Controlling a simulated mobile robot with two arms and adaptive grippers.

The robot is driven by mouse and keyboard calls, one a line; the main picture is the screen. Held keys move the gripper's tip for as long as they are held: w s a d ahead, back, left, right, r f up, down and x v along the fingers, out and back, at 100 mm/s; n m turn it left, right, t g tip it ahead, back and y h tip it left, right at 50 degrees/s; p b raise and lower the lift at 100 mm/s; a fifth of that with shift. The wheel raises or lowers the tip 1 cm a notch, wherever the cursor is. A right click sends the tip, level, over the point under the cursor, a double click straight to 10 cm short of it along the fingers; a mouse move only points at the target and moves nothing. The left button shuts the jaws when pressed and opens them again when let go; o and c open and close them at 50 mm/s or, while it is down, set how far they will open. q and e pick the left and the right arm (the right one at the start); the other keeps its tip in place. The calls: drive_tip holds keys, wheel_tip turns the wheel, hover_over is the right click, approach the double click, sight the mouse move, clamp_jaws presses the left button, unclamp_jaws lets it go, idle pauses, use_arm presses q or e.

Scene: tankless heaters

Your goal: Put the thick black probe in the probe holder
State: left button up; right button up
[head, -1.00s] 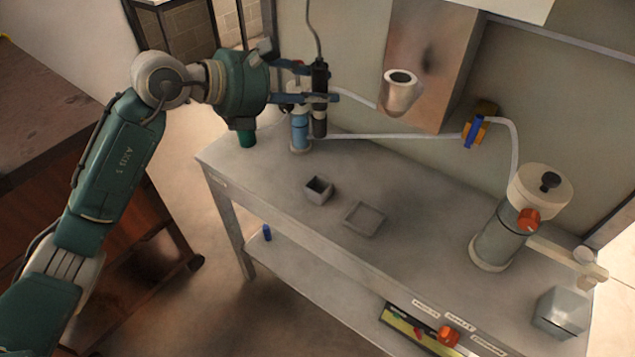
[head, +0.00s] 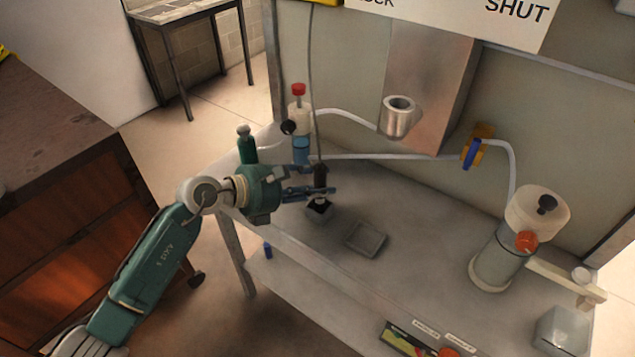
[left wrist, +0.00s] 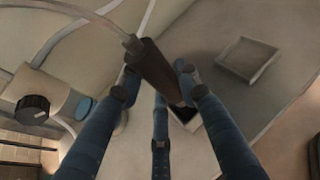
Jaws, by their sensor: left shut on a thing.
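The thick black probe (head: 320,175) hangs on a grey cable and stands near upright in my left gripper (head: 318,184). That gripper is shut on it, with blue fingers on either side of its body. In the left wrist view the probe (left wrist: 156,66) runs down between the fingertips. Its lower end is at the dark opening of a small grey square holder (head: 319,215) on the bench. This holder is partly covered in the left wrist view (left wrist: 187,121). I cannot tell whether the tip is inside the opening or just above it. My right gripper is not in view.
A shallow grey square tray (head: 367,239) lies right of the holder. A metal cup (head: 397,118) is on the wall. A large cylinder (head: 505,245) stands at right.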

use_arm(q)
drive_tip(key=shift+f, duration=0.15)
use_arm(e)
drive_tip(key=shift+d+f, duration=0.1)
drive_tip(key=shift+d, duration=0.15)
use_arm(q)
drive_tip(key=o, duration=1.2)
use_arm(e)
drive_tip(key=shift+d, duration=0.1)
use_arm(q)
drive_tip(key=shift+s+a, duration=0.15)
drive_tip(key=shift+a, duration=0.15)
drive_tip(key=b+v, duration=0.2)
drive_tip(key=v, duration=0.9)
drive_tip(key=shift+s+a+r, duration=0.1)
drive_tip(key=shift+a+r, duration=0.05)
drive_tip(key=shift+r, duration=0.15)
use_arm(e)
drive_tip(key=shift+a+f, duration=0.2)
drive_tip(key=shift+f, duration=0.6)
